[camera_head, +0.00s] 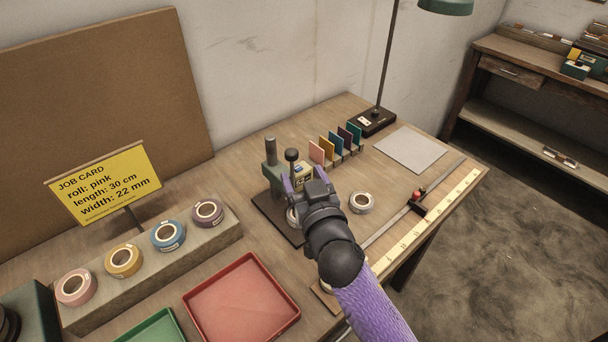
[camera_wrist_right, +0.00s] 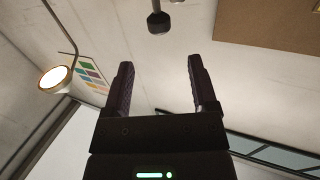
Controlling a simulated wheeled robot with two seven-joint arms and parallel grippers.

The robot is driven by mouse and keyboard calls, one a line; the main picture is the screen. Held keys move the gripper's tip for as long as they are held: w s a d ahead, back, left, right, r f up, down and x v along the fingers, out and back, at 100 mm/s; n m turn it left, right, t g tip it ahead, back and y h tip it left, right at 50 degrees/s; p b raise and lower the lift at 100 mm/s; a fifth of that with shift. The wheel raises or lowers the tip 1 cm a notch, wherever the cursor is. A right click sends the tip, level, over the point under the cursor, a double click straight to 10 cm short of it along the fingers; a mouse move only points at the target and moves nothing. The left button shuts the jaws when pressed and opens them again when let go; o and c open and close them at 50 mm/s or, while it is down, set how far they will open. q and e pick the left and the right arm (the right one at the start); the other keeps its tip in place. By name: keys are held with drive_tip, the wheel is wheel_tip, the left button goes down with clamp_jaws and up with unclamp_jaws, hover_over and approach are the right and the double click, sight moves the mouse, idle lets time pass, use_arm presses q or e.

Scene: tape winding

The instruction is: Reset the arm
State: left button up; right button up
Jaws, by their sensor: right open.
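My right gripper (camera_head: 305,185) reaches over the middle of the workbench, in front of a small green press-like device (camera_head: 271,158) on a dark base, and hides part of it. In the right wrist view the two dark fingers (camera_wrist_right: 160,90) are spread apart with nothing between them. That view looks up at the wall and ceiling, with a dark round knob (camera_wrist_right: 159,22) above the fingers. My left gripper is not in view.
Pink (camera_head: 76,287), yellow (camera_head: 123,261), blue (camera_head: 167,236) and purple (camera_head: 208,214) rolls sit on a block by the job card (camera_head: 105,187). A grey roll (camera_head: 361,203) lies right of my gripper. A red tray (camera_head: 241,300) is in front; a ruler (camera_head: 430,222) lines the right edge.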

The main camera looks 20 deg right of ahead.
drive_tip(key=s+d+f+g, duration=0.1)
drive_tip(key=s+f+g, duration=0.1)
drive_tip(key=s+f, duration=0.1)
drive_tip(key=s+f+g, duration=0.3)
drive_tip(key=s, duration=0.2)
drive_tip(key=s+d+f+g+h, duration=0.1)
drive_tip(key=s+f+g, duration=0.2)
drive_tip(key=s, duration=0.1)
drive_tip(key=shift+d+f+m, duration=0.1)
drive_tip(key=shift+d+m, duration=0.2)
drive_tip(key=s+a+f+n+g+y, duration=0.25)
drive_tip(key=s+g, duration=0.45)
drive_tip(key=s, duration=0.7)
wheel_tip(320, 180, down, 17)
drive_tip(key=s+g, duration=0.1)
drive_tip(key=s, duration=0.1)
drive_tip(key=s+d+f+n+g, duration=0.1)
drive_tip(key=s+d+f, duration=0.2)
drive_tip(key=s+f, duration=0.8)
drive_tip(key=shift+s+f+h, duration=0.35)
drive_tip(key=shift+s, duration=0.9)
